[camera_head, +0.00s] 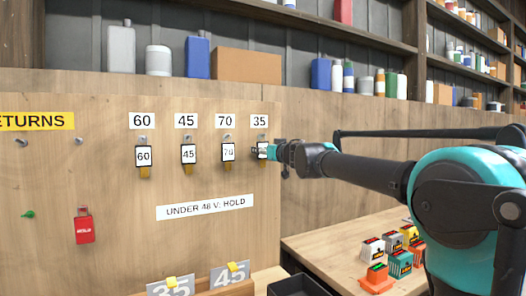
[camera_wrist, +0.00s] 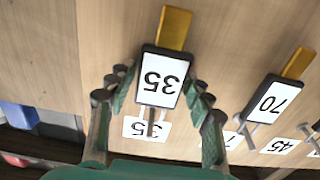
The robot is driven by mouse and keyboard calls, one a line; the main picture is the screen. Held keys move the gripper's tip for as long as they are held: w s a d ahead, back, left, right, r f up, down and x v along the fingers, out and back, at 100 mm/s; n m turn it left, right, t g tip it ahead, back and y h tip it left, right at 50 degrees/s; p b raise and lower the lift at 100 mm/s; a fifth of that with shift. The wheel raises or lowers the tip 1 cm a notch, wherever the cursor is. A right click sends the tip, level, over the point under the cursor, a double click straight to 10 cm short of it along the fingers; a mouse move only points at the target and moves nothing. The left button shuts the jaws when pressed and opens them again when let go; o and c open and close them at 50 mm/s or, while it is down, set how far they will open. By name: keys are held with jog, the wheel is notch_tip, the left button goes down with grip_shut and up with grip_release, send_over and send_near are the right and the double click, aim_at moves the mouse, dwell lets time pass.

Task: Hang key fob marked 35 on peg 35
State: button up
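The key fob marked 35 (camera_wrist: 163,77) is black with a white label and an amber tab, and shows upside down in the wrist view. My gripper (camera_wrist: 162,84) has a finger at each side of it, and the tips appear to touch its edges. Peg 35 (camera_wrist: 152,122) is at the fob's top end, under the board's 35 label (camera_wrist: 140,130). I cannot tell whether the fob's hole is around the peg. In the head view, my gripper (camera_head: 273,151) comes from the right and partly covers the fob (camera_head: 261,151).
Fobs 60 (camera_head: 143,157), 45 (camera_head: 189,155) and 70 (camera_head: 228,152) hang on pegs to the left. A red tag (camera_head: 84,226) hangs lower left. An UNDER 48 V: HOLD sign (camera_head: 206,207) is below. A dark tray (camera_head: 297,286) and small boxes stand lower right.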

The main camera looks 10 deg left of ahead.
jog(key=shift+o, duration=0.9)
